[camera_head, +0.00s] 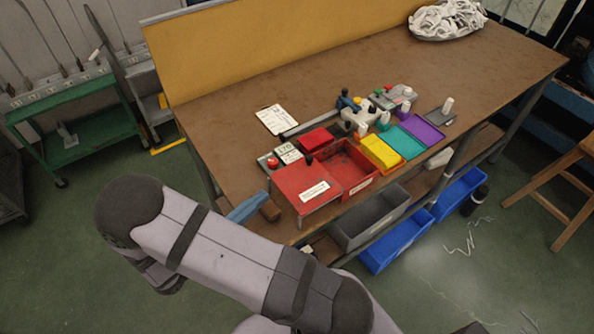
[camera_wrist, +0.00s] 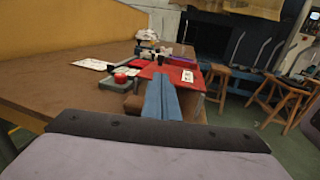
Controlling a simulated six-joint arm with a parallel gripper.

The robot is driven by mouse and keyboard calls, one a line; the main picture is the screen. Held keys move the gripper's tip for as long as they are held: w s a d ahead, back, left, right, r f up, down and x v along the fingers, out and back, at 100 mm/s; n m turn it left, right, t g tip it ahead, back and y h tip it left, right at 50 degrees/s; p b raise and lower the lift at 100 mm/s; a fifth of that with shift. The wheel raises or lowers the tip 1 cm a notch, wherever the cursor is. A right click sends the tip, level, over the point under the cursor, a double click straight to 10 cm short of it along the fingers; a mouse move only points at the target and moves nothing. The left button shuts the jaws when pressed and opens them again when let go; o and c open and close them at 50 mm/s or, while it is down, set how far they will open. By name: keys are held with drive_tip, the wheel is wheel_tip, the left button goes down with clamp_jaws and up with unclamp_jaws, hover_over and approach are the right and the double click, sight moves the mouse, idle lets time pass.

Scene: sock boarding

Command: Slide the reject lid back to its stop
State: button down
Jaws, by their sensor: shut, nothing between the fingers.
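The red reject lid (camera_head: 297,178) is a flat panel with a white label and a small dark knob at its back edge. It lies at the left of the open red bin (camera_head: 352,168), whose inside shows. In the wrist view the lid (camera_wrist: 172,72) is just beyond my fingertips. My gripper (camera_head: 250,206) has blue fingers, shut and empty, at the bench's front edge, left of the lid and apart from it. In the wrist view the shut fingers (camera_wrist: 160,92) point ahead towards the lid. The fingertips' exact height above the bench cannot be told.
A brown block (camera_head: 270,210) is close by my fingers. A red button box (camera_head: 272,162) is behind the lid. Yellow (camera_head: 381,152), teal (camera_head: 406,142) and purple (camera_head: 422,132) trays stand right of the bin. A clipboard (camera_head: 276,119) lies behind. The left bench top is clear.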

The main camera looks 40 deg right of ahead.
sight(302, 183)
drive_tip(key=p+x, duration=0.4)
drive_tip(key=x, duration=1)
drive_tip(key=s+x, duration=0.1)
drive_tip(key=x, duration=0.3)
drive_tip(key=s+x, duration=0.1)
drive_tip(key=x, duration=0.3)
drive_tip(key=s+x, duration=0.1)
drive_tip(key=x, duration=0.4)
drive_tip(key=shift+d+b, duration=0.35)
drive_tip(key=shift+d, duration=0.05)
drive_tip(key=shift+r, duration=0.1)
drive_tip(key=shift+a, duration=0.45)
drive_tip(key=b+v, duration=0.1)
drive_tip(key=v, duration=0.4)
drive_tip(key=b+v, duration=0.1)
drive_tip(key=v, duration=0.5)
drive_tip(key=shift+a+f, duration=0.2)
drive_tip(key=shift+f, duration=0.05)
drive_tip(key=shift+b+v, duration=0.3)
drive_tip(key=shift+v, duration=0.75)
drive_tip(key=shift+s+r, duration=0.1)
drive_tip(key=shift+s, duration=0.05)
